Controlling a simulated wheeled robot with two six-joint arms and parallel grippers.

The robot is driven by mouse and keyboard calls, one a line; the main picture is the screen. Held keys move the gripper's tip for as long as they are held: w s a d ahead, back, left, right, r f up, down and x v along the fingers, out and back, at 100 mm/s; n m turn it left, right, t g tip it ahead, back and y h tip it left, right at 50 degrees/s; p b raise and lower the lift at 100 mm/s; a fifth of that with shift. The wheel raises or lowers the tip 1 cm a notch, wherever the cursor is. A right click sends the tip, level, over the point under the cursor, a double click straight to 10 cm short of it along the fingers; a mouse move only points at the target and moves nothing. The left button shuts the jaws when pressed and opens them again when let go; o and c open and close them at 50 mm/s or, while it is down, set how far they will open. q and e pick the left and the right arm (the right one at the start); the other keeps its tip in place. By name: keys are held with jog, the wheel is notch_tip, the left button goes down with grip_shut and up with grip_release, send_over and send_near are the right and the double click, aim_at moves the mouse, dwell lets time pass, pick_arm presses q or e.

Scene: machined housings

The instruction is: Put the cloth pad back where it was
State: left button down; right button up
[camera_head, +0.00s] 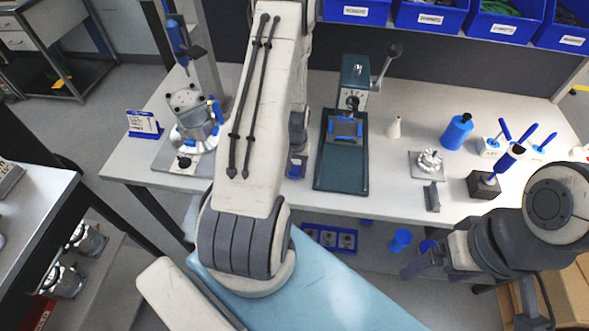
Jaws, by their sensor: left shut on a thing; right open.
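My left gripper (297,163) shows only in part at the right edge of my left forearm, over the bench, left of the dark green press base. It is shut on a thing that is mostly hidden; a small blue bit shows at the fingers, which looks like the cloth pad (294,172). I cannot make out the pad's shape, or whether it touches the bench. My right gripper (418,263) is open and empty in front of the bench's front edge at the right.
On the bench (385,190) stand a press (341,180) with a lever, a metal housing (192,120) in a fixture, a white bottle (394,127), a blue bottle (457,132), a ring-shaped part (429,160) and a dark block (484,185). Blue bins (430,18) line the back.

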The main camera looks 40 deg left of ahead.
aim_at(295, 171)
pick_arm(q)
jog(key=shift+c, duration=1.5)
grip_release()
jog(key=shift+f, duration=0.1)
jog(key=shift+r+p, duration=0.3)
jog(key=shift+w+r, duration=0.1)
jog(key=shift+r, duration=0.15)
notch_tip(295, 171, up, 11)
jog(key=b, duration=0.2)
jog(key=shift+r+b, duration=0.2)
jog(key=shift+b, duration=0.15)
